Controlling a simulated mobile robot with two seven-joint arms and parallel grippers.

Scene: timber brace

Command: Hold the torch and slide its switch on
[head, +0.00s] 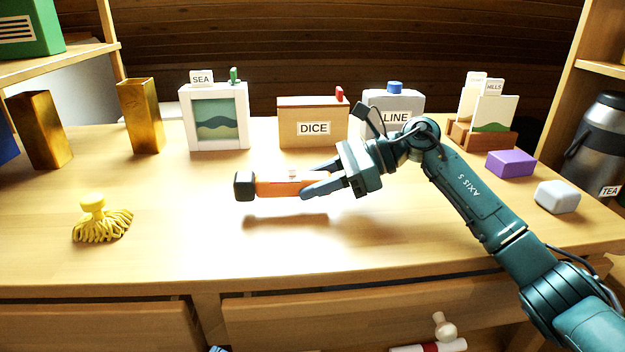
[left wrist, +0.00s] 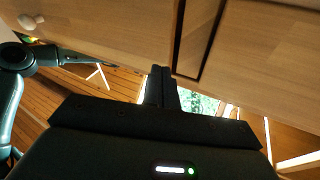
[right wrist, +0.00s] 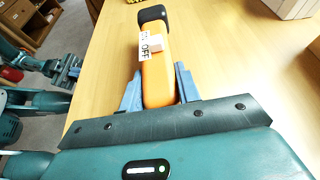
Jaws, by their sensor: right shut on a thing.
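The torch (head: 285,186) is orange with a black head and is held level above the table, its head to the left. My right gripper (head: 308,183) is shut around its rear body. In the right wrist view the torch (right wrist: 157,75) lies between the two fingers, its black head pointing away. A pale switch (right wrist: 156,46) sits on its upper face next to a white label reading OFF. My left gripper (left wrist: 162,88) is low in front of the drawers, its fingers together and empty, away from the torch. It is not in the head view.
A yellow tasselled object (head: 101,222) lies on the table (head: 190,255) at left. At the back stand a picture frame (head: 219,118), a DICE box (head: 312,124) and a LINE container (head: 392,101). A purple block (head: 511,163), a grey block (head: 557,197) and a flask (head: 596,140) are at right.

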